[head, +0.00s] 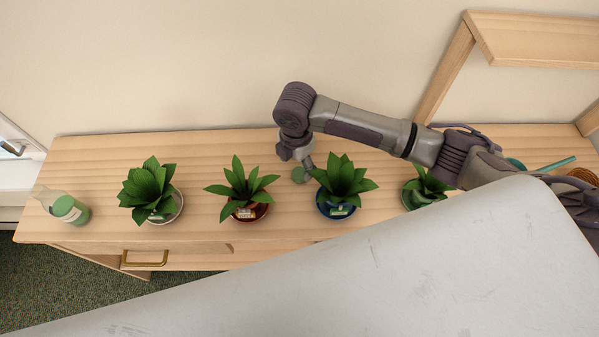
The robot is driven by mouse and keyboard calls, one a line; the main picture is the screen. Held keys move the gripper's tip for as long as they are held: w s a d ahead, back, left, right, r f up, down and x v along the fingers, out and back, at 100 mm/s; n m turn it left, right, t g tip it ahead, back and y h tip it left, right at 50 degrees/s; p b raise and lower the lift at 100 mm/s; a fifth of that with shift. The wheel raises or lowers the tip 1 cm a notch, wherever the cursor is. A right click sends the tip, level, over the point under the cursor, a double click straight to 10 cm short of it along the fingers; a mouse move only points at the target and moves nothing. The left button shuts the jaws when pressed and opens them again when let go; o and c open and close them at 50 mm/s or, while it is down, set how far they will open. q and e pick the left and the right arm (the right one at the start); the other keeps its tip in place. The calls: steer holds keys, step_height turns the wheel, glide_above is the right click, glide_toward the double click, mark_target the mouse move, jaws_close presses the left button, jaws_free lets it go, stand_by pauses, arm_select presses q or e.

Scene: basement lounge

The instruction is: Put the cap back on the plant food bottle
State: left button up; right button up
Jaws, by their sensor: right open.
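The plant food bottle (71,209) stands at the far left end of the wooden cabinet top, with a pale narrow neck and a green body. A small round green piece (299,175), which looks like the cap, is at the middle of the top between two potted plants. My right gripper (305,166) is open and points down right at this green piece. The wrist partly hides the fingers, so I cannot tell whether they touch it. My left gripper is not in view.
Potted plants stand in a row along the wooden top (110,149): one in a white pot (147,190), one in a red pot (241,190), one in a blue pot (343,184) close right of the gripper, and one (428,187) under my arm. A wall is behind.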

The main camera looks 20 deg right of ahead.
mark_target(298, 174)
steer(key=f, duration=0.3)
steer(key=f+p, duration=0.1)
steer(key=f, duration=0.1)
steer(key=shift+d, duration=0.25)
steer(key=shift+r, duration=0.1)
steer(key=c, duration=0.7)
steer(key=shift+c, duration=0.2)
step_height(298, 174, up, 10)
steer(key=b, duration=0.1)
